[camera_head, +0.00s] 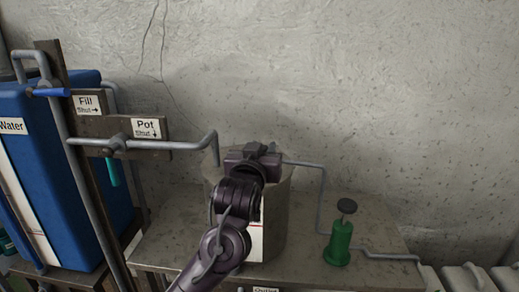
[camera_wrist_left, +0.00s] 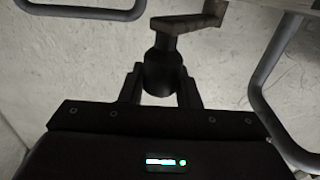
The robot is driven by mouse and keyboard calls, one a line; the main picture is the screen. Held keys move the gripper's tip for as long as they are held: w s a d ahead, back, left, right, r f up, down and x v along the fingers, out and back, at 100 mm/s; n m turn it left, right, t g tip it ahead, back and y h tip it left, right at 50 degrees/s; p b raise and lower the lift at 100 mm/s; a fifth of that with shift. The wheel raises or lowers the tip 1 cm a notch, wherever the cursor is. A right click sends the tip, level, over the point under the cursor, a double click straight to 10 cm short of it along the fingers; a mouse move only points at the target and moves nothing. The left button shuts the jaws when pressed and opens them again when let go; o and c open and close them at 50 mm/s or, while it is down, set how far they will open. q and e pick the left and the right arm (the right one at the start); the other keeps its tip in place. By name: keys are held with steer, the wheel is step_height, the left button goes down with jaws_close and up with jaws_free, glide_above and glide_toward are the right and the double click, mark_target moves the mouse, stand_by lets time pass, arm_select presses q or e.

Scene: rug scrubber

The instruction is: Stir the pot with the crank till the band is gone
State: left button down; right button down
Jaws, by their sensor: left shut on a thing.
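The pot (camera_head: 276,222) is a grey cylinder on the bench, with a white label on its front, partly hidden behind my left arm. My left gripper (camera_head: 262,152) is over the top of the pot. In the left wrist view, my left gripper (camera_wrist_left: 162,88) is shut on the dark knob of the crank (camera_wrist_left: 161,68). A flat brownish crank arm (camera_wrist_left: 190,22) runs from the knob toward the upper right. The inside of the pot and any band are hidden. My right gripper is not in view.
A blue water tank (camera_head: 75,150) stands at the left beside a wooden post with Fill and Pot valve signs. A grey pipe (camera_head: 185,143) reaches over the pot. A green hand pump (camera_head: 339,242) stands on the bench (camera_head: 385,235) at the right.

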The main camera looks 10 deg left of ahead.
arm_select(q)
steer(key=shift+d+f, duration=0.1)
steer(key=c, duration=1.5)
jaws_free()
steer(key=o, duration=0.4)
steer(key=shift+d, duration=0.15)
steer(key=shift+s, duration=0.35)
steer(key=s+b, duration=0.2)
steer(key=s, duration=0.5)
steer(key=shift+a, duration=0.2)
